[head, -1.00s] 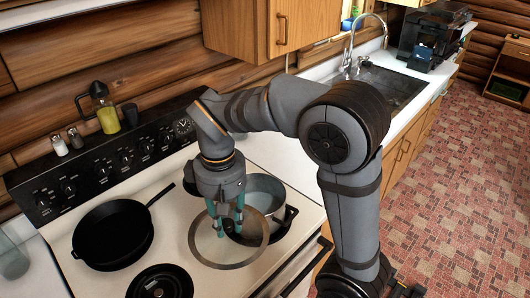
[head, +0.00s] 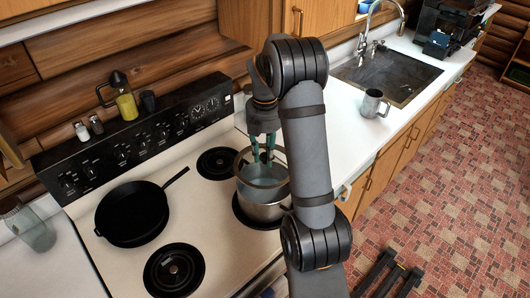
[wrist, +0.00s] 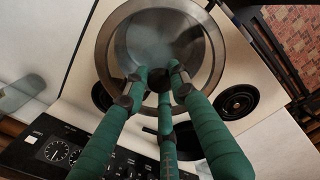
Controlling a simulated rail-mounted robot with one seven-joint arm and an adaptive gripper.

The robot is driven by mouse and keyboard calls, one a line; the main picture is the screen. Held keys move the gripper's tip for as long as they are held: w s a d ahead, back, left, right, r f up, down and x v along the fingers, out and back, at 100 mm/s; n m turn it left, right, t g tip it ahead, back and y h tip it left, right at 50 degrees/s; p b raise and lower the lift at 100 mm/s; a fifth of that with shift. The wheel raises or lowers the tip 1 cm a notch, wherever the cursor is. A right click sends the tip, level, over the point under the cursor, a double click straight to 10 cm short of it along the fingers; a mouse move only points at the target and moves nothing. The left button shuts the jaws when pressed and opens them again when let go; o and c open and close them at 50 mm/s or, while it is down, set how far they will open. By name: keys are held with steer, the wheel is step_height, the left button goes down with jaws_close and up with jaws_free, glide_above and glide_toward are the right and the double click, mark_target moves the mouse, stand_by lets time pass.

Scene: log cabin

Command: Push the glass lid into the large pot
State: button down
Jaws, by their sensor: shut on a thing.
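The glass lid (head: 241,162) has a metal rim and is clear in the middle. In the head view it is over the large pot (head: 262,212), looking tilted, with its far rim above the pot's edge. I cannot tell how much of it touches the pot. The pot is silver and stands on the right side of the stove. My gripper (head: 263,158) points down and is shut on the middle of the lid; the grip itself is hard to see. In the wrist view, the lid's rim (wrist: 103,50) circles beyond my green fingers (wrist: 158,84).
A black frying pan (head: 132,214) sits on the stove left of the pot. Bare burners (head: 174,270) lie in front and behind (head: 217,163). A metal mug (head: 373,103) stands on the counter to the right, near the sink (head: 386,76). Bottle and shakers (head: 82,131) stand along the back panel.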

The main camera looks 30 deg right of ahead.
mark_target(265, 155)
stand_by(0.3)
steer(key=shift+f+b, duration=2.2)
steer(key=shift+f, duration=0.75)
steer(key=shift+f+b, duration=0.45)
steer(key=shift+f, duration=0.45)
steer(key=c, duration=1.4)
jaws_free()
steer(key=shift+o, duration=0.2)
step_height(265, 155, up, 12)
steer(key=shift+r, duration=0.1)
step_height(265, 155, down, 11)
steer(key=p, duration=0.1)
